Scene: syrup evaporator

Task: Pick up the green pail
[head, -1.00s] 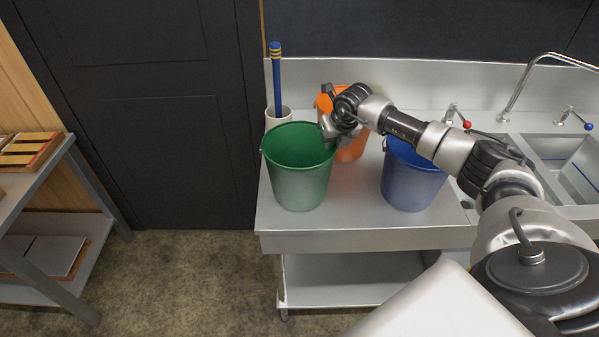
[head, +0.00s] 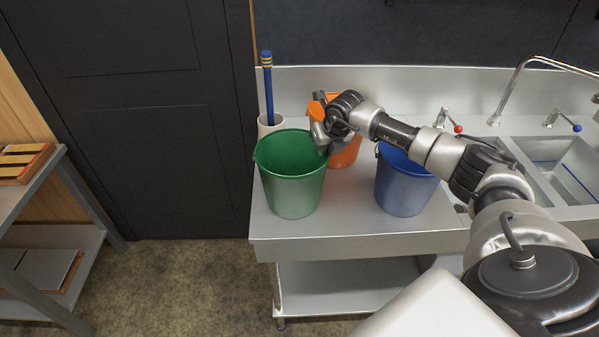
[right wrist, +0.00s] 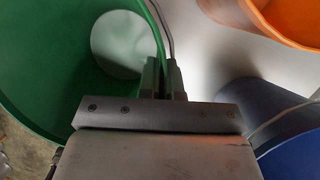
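The green pail (head: 291,190) stands upright and empty on the steel counter, at the left in the head view. It also fills the left of the right wrist view (right wrist: 40,70). My right gripper (head: 322,140) is at the right side of the pail's rim. In the right wrist view its two fingers (right wrist: 163,80) are close together, with the green rim between them, and look shut on it. A thin grey line, perhaps the pail's handle, runs beside the rim there. My left gripper is not in view.
An orange pail (head: 346,153) stands close behind my right gripper, and a blue pail (head: 402,188) stands to the right under my arm. A white pot (head: 263,126) with a blue rod is behind the green pail. The sink (head: 566,165) is at the right.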

